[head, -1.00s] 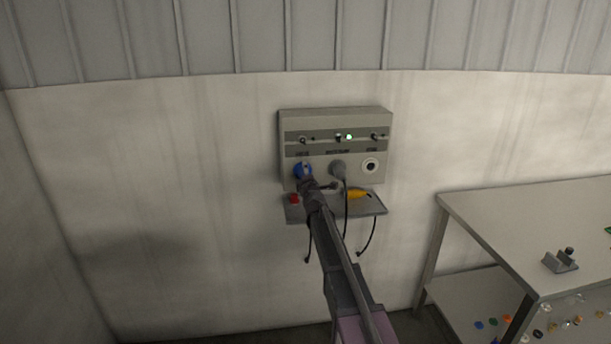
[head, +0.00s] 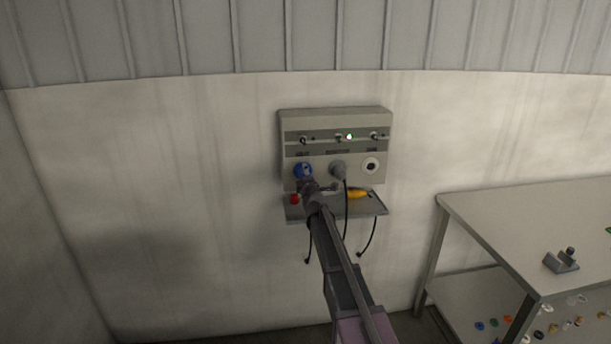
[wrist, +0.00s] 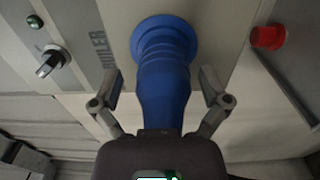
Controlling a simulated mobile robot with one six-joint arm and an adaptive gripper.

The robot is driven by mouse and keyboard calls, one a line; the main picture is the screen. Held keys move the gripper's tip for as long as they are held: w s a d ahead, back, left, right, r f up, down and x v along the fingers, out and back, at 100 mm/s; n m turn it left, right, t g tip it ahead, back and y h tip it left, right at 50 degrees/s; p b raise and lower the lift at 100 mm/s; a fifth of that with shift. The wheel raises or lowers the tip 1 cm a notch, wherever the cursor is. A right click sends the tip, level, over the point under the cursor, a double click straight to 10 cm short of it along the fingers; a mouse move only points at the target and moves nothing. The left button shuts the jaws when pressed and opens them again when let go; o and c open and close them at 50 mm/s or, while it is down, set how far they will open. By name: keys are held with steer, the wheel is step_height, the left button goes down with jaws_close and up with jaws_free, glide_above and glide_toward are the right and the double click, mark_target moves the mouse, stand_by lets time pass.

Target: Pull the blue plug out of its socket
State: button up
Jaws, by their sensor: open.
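The blue plug (head: 303,170) sits in the left socket of a grey wall panel (head: 335,117). In the wrist view the blue plug (wrist: 163,75) points toward my palm, with its wide blue collar against the panel face beside the lettering "BOILER". My gripper (head: 310,187) is just in front of and slightly below the plug. In the wrist view my gripper (wrist: 160,90) is open, one finger on each side of the plug body, with gaps visible on both sides. My wrist housing hides the plug's rear end.
A grey plug (head: 338,169) with a black cable fills the middle socket; the right socket (head: 370,166) is empty. A table (head: 520,225) stands at right.

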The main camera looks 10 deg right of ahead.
steer(key=shift+w, duration=0.7)
jaws_close()
steer(key=shift+s+f, duration=0.2)
steer(key=shift+s, duration=0.25)
steer(key=c, duration=1.3)
jaws_free()
steer(key=shift+s+f, duration=0.4)
steer(key=shift+s, duration=0.3)
steer(key=shift+s+f, duration=0.1)
steer(key=shift+s, duration=0.4)
jaws_close()
steer(key=shift+s, duration=1)
steer(key=shift+s, duration=0.4)
